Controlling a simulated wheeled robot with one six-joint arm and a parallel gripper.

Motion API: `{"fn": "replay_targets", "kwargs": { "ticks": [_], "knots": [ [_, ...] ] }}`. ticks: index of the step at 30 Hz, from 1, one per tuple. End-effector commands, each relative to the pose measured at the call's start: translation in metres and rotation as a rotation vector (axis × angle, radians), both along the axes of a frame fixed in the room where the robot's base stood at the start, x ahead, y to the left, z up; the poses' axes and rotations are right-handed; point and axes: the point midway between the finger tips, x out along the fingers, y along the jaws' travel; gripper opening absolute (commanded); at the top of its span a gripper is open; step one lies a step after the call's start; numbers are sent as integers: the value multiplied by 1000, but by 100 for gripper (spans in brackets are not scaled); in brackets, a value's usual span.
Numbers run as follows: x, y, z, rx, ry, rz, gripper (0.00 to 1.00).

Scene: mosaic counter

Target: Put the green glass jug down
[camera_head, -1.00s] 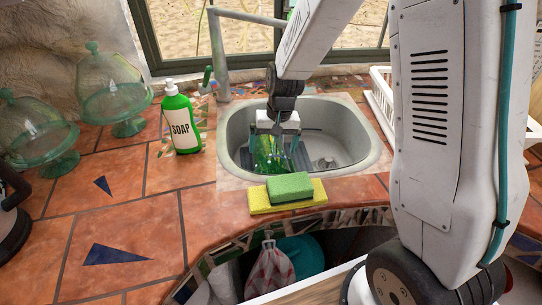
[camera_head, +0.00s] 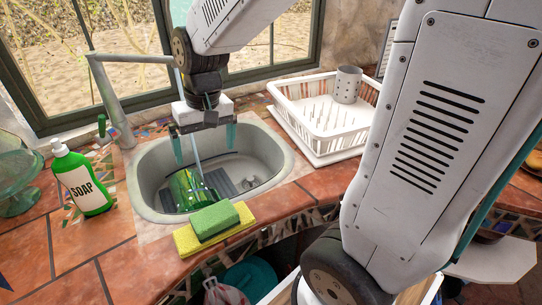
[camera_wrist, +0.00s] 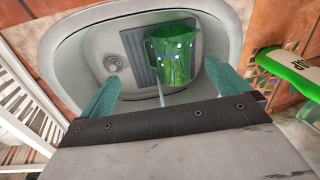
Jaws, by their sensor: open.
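The green glass jug (camera_head: 188,190) is in the sink basin (camera_head: 262,165), at its front left in the head view. In the wrist view the jug (camera_wrist: 176,55) lies over a grey ribbed panel on the basin floor, its handle towards the left. I cannot tell whether it stands fully upright. My gripper (camera_head: 205,150) is open and empty above the jug, its two teal fingers spread apart. In the wrist view the gripper (camera_wrist: 160,85) has the jug beyond its fingertips, apart from them. The sponges hide part of the jug's near side in the head view.
A green sponge (camera_head: 214,220) and a yellow sponge (camera_head: 187,241) lie at the sink's front edge. The soap bottle (camera_head: 80,182) stands left of the sink, near the faucet (camera_head: 118,110). A white dish rack (camera_head: 318,135) stands to the right. Tiled counter at left front is clear.

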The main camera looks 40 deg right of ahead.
Motion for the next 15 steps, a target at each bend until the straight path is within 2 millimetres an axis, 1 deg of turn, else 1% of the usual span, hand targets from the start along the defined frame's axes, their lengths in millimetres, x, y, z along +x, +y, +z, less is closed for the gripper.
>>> {"fn": "replay_targets", "kwargs": {
  "ticks": [1,3,5,6,8,9,12,15],
  "knots": [
    [-17,-3,14,-6,-15,11,100],
    [-40,-6,28,-18,-23,29,100],
    [-60,-9,38,-29,-29,44,100],
    [-73,-12,43,-36,-33,52,100],
    [-94,-15,51,-48,-39,65,100],
    [-107,-17,55,-55,-44,72,100],
    [-137,-22,62,-75,-53,89,100],
    [-162,-26,65,-91,-58,101,100]
  ]
}}
